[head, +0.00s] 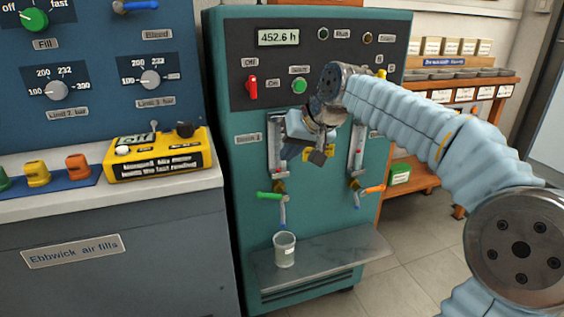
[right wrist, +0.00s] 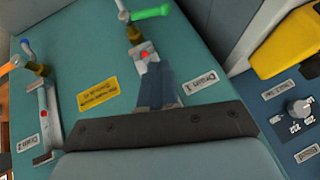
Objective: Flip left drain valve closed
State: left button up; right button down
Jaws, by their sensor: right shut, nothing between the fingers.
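The left drain valve (head: 270,196) has a green lever. It sits low on the teal cabinet, below the left sight tube, with its lever sticking out sideways to the left. The green lever also shows at the top of the right wrist view (right wrist: 152,12). My right gripper (head: 318,157) is shut and empty in front of the cabinet, above and right of the green lever and apart from it. Its closed fingers (right wrist: 155,85) point toward the left sight tube in the right wrist view, hiding part of it. My left gripper is not in view.
The right drain valve's orange lever (head: 373,189) sticks out to the right. A clear cup (head: 284,250) stands on the metal shelf (head: 345,255) below the left valve. A yellow box (head: 160,160) sits on the counter at left. A red switch (head: 252,88) is higher on the cabinet.

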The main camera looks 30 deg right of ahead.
send_over(262, 194)
jog(key=s+d, duration=0.1)
jog(key=d, duration=0.2)
jog(key=f, duration=0.6)
jog(key=shift+d+f+b, duration=0.1)
jog(key=shift+d+b, duration=0.1)
jog(key=shift+b, duration=0.15)
jog(key=f, duration=0.1)
jog(key=a+f, duration=0.1)
jog(key=f, duration=0.1)
jog(key=shift+f+b, duration=0.15)
jog(key=shift+b, duration=0.25)
jog(key=shift+a+f, duration=0.2)
jog(key=shift+f, duration=0.25)
jog(key=shift+w+a+f+b, duration=0.15)
jog(key=shift+a+f+b, duration=0.4)
jog(key=shift+a+f, duration=0.3)
jog(key=shift+r, duration=0.1)
